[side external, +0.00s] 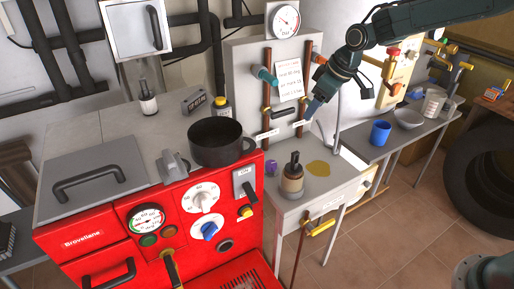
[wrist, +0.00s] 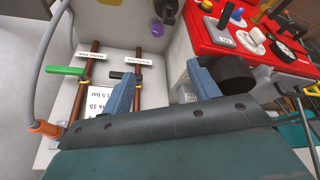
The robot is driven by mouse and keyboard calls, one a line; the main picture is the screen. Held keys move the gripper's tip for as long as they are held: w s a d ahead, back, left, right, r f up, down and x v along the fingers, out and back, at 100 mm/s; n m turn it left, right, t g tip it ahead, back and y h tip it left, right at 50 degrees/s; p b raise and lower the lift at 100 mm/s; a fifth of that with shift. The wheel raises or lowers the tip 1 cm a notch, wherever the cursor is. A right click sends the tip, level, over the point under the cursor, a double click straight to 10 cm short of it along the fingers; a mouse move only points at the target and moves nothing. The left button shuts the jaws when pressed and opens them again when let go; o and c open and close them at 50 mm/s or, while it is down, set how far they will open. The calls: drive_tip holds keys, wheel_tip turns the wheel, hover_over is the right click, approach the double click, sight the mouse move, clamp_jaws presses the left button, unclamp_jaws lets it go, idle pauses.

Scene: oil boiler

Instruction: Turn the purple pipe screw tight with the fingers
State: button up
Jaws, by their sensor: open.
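The purple pipe screw (side external: 270,167) is small and rounded. In the side external view it sits low near the foot of the left copper pipe (side external: 267,85), beside the red boiler. In the wrist view the purple screw (wrist: 157,30) shows near the top, beyond my fingertips. My gripper (side external: 312,108) hangs in front of the pipe panel, up and to the right of the screw, apart from it. In the wrist view my gripper (wrist: 162,78) has its two blue fingers spread wide with nothing held between them.
The red boiler (side external: 110,262) carries a black pot (side external: 215,142). Green (wrist: 65,71) and black (wrist: 125,74) valve handles stick out from the pipes. A blue cup (side external: 380,132) stands right.

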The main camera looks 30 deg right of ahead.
drive_tip(key=n+y, duration=0.1)
drive_tip(key=n, duration=0.1)
approach(271, 163)
drive_tip(key=v, duration=0.5)
drive_tip(key=shift+w+r, duration=0.2)
drive_tip(key=shift+f+g, duration=0.15)
drive_tip(key=shift+g, duration=0.15)
drive_tip(key=shift+x, duration=6.75)
drive_tip(key=shift+m, duration=0.3)
drive_tip(key=c, duration=1)
